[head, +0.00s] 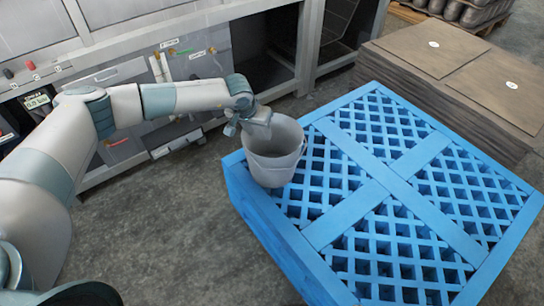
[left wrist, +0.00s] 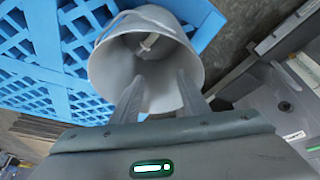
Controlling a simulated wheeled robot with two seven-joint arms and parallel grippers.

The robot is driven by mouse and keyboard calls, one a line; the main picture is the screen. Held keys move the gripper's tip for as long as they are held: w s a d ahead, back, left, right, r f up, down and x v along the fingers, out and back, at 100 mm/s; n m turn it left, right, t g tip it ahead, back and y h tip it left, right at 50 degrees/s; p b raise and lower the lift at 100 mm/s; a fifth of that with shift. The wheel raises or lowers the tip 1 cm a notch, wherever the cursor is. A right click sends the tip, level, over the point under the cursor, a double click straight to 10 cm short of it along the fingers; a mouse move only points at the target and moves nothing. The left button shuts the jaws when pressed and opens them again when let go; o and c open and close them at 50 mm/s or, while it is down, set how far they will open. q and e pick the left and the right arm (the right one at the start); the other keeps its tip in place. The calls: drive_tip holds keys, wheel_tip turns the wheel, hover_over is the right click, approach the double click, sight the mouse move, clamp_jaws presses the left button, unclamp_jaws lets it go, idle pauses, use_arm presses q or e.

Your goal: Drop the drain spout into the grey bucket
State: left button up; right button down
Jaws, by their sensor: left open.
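The grey bucket (head: 275,165) stands upright on the near left corner of the blue pallet. It also shows in the left wrist view (left wrist: 103,70), where I look into its mouth. A small pale piece, apparently the drain spout (left wrist: 148,43), lies inside the bucket. My left gripper (head: 255,124) is at the bucket's rim, on its left side. In the left wrist view its two fingers (left wrist: 158,88) are apart with nothing between them, and they point into the bucket's mouth. I cannot tell whether they touch the rim. My right gripper is not in view.
The blue lattice pallet (head: 375,195) is otherwise bare. A stack of brown sheets (head: 440,60) stands behind it to the right. A grey machine (head: 120,60) with open bays and labelled valves runs along the back left. The concrete floor (head: 170,235) in front is clear.

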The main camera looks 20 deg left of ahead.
use_arm(q)
drive_tip(key=v, duration=1.2)
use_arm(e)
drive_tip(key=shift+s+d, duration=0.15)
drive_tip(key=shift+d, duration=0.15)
use_arm(q)
drive_tip(key=shift+s, duration=0.15)
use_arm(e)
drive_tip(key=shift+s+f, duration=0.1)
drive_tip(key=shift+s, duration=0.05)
